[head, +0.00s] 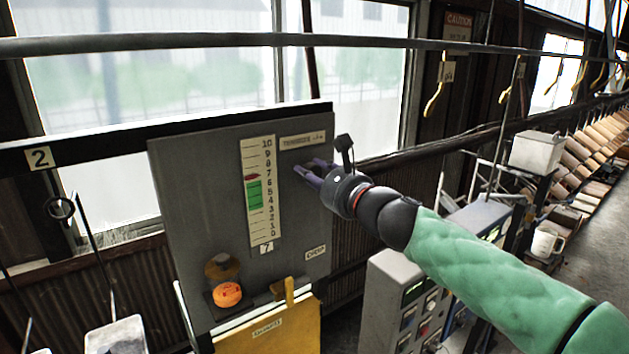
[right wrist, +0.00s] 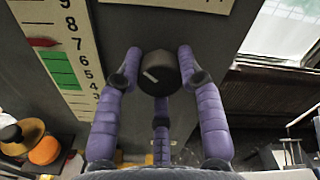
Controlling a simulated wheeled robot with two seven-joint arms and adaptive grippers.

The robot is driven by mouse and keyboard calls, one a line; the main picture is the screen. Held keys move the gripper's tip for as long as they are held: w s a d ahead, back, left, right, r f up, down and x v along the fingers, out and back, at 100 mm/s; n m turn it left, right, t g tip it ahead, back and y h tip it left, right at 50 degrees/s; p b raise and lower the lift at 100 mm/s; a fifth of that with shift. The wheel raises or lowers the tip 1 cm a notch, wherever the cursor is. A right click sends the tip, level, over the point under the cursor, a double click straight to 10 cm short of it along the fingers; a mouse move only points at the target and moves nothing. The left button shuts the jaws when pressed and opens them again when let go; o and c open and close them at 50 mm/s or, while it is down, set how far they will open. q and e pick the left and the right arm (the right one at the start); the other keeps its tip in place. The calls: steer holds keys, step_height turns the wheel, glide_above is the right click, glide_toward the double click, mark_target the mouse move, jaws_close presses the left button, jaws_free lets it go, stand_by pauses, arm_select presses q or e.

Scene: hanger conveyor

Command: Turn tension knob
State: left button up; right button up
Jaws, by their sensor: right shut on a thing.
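The dark round tension knob (right wrist: 157,72) with a pale pointer mark sits on the grey panel (head: 195,190), below a label plate (head: 303,140). My right gripper (head: 308,172) is at the panel's upper right; its purple fingers (right wrist: 160,68) close around the knob in the right wrist view. In the head view the fingers hide the knob. A vertical numbered scale (head: 259,220) stands left of the knob, with a green band (head: 254,194) and a small red mark near its top. My left gripper is not in view.
An orange knob (head: 227,294) sits low on the panel, beside a yellow box (head: 270,328). A grey control cabinet (head: 385,300) stands to the right, under my right arm. A rail with yellow hangers (head: 435,100) runs overhead.

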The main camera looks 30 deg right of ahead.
steer(key=n+b, duration=0.1)
steer(key=n, duration=0.3)
steer(key=shift+n+b, duration=0.4)
steer(key=shift+r, duration=0.1)
steer(key=o, duration=1.1)
steer(key=shift+o, duration=0.2)
steer(key=s, duration=1.2)
steer(key=shift+d, duration=0.45)
